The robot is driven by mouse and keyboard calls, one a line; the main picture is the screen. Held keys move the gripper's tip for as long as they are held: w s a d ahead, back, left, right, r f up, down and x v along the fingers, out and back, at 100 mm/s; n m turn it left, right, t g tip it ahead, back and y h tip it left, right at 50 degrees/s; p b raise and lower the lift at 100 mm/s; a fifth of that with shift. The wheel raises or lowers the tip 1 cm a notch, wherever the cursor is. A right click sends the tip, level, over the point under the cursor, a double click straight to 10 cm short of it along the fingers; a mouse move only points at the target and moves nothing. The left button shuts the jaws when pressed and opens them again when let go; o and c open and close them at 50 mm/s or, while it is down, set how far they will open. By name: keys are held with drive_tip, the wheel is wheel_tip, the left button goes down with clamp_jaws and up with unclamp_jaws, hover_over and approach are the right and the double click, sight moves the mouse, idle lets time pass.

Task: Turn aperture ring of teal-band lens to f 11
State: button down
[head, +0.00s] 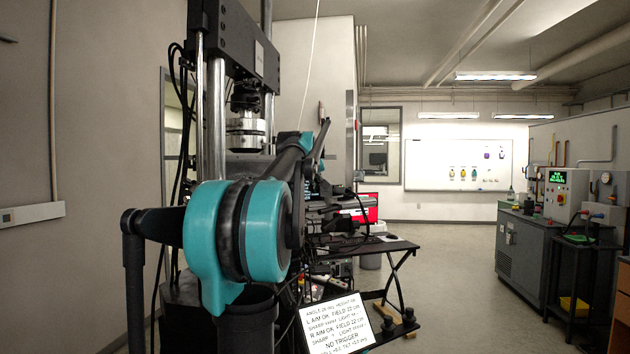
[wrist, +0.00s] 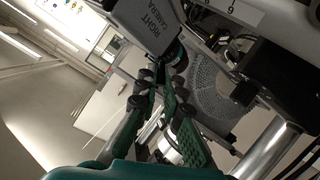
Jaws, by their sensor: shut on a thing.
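In the wrist view a grey camera body (wrist: 150,28) marked RIGHT CAMERA is at the top centre. A dark lens (wrist: 175,52) with a thin teal-green band sticks out of its lower right side. My gripper (wrist: 158,78) reaches up from below, and its green and black fingers are closed about the front part of the lens. The fingers hide much of the lens, so the ring's scale and f-number cannot be read. In the head view my own arm hides the lens and the gripper.
A testing machine (head: 236,50) with bright columns stands close on the left. A dark desk (head: 385,247) with a red-screened monitor (head: 360,208) is behind my arm. A written sign (head: 335,322) mentions aim, field, sharpness, light and no trigger. Open floor (head: 460,265) lies to the right.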

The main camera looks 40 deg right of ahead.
idle(0.4)
drive_tip(key=c, duration=1.6)
unclamp_jaws()
drive_tip(key=shift+c, duration=0.2)
drive_tip(key=v, duration=1.2)
drive_tip(key=shift+c, duration=0.2)
